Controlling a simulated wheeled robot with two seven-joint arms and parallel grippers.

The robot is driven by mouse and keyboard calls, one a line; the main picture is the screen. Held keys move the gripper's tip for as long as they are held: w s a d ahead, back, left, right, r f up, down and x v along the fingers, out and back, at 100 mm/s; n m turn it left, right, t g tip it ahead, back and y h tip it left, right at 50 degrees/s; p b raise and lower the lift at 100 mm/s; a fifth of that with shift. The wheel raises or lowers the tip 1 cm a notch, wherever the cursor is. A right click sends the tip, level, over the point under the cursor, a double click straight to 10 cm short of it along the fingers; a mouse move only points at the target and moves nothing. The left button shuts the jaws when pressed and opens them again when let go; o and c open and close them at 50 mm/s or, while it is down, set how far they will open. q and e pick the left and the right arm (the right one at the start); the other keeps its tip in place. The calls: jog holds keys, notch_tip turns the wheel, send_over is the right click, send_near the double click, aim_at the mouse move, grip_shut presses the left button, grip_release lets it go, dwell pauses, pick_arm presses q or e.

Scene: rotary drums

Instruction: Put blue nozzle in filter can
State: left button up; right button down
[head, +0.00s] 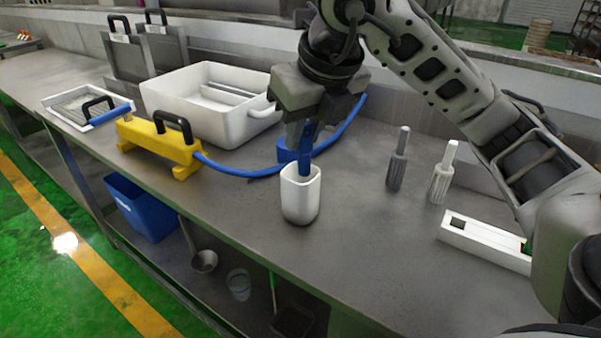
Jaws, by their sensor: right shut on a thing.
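The white filter can (301,204) stands upright on the grey counter in the middle of the head view. My right gripper (302,128) is above it, pointing down and shut on the blue nozzle (306,158). The nozzle is held nearly upright. Its lower end is at the can's mouth and appears to be inside the rim; how deep it sits is hidden by the can wall. My left gripper is not in view.
A blue hose (235,171) runs from a yellow tool (158,144) past a blue block (286,151) behind the can. A white basin (237,129) stands left. Two grey-handled tools (397,172) (439,185) and a white box (484,242) are right. The counter's front is clear.

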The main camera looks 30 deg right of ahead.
jog(key=w+d+f+p, duration=0.2)
jog(key=w+d+f, duration=0.2)
jog(key=w+f, duration=0.3)
notch_tip(320, 180, down, 4)
jog(key=shift+w+d+r, duration=0.1)
jog(key=shift+w+d, duration=0.2)
jog(key=shift+w, duration=0.1)
jog(key=shift+f+b, duration=0.6)
jog(key=shift+b, duration=0.1)
jog(key=c, duration=1.6)
grip_release()
jog(key=shift+o, duration=0.2)
